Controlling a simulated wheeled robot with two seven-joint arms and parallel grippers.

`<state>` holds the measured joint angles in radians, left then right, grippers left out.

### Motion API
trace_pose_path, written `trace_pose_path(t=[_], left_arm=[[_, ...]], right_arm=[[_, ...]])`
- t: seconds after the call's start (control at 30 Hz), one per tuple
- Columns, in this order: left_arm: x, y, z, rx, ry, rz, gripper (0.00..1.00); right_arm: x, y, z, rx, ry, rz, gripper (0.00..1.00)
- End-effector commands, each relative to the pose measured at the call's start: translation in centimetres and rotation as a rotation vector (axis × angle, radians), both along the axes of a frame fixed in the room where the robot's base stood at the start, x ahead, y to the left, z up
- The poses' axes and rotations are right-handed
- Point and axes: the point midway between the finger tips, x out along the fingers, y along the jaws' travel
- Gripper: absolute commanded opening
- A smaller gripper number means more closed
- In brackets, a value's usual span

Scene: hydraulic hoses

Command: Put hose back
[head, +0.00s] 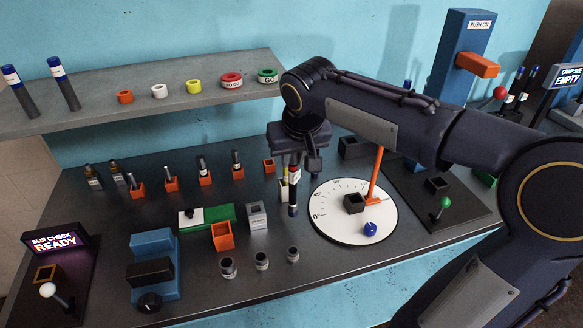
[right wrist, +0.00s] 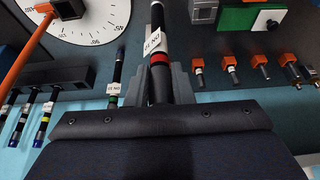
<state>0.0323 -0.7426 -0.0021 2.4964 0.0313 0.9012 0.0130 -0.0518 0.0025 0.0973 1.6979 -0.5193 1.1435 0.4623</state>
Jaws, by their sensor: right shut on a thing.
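My right gripper (head: 297,168) is shut on a dark hose (head: 293,197) and holds it upright over the bench, left of the round dial. In the right wrist view the held hose (right wrist: 157,40) has a black body, a white label and a red band, and sits between the grey fingers (right wrist: 160,82). Its lower end is close to the bench; I cannot tell whether it touches. Another labelled dark hose (right wrist: 115,80) with a green band stands beside the gripper in the wrist view. My left gripper is not in view.
Several short hoses in orange holders (head: 204,177) stand at the bench's back left. The white dial (head: 330,225) has an orange pointer (head: 376,175). A shelf (head: 200,90) carries coloured rings and two hoses (head: 65,84). A dark rack (right wrist: 70,76) of hoses shows in the wrist view.

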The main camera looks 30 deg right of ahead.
Motion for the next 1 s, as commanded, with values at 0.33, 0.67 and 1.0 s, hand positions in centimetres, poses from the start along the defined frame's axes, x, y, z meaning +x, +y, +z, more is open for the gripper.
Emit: trace_pose_path(t=[0.33,0.67,1.0], left_arm=[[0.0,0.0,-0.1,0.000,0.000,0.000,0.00],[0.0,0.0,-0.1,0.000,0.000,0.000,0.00],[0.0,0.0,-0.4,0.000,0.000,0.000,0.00]], right_arm=[[0.9,0.0,-3.6,-0.001,-0.001,0.000,0.00],[0.9,0.0,-4.0,0.000,-0.002,0.000,0.00],[0.8,0.1,-4.4,0.000,0.000,0.000,0.42]])
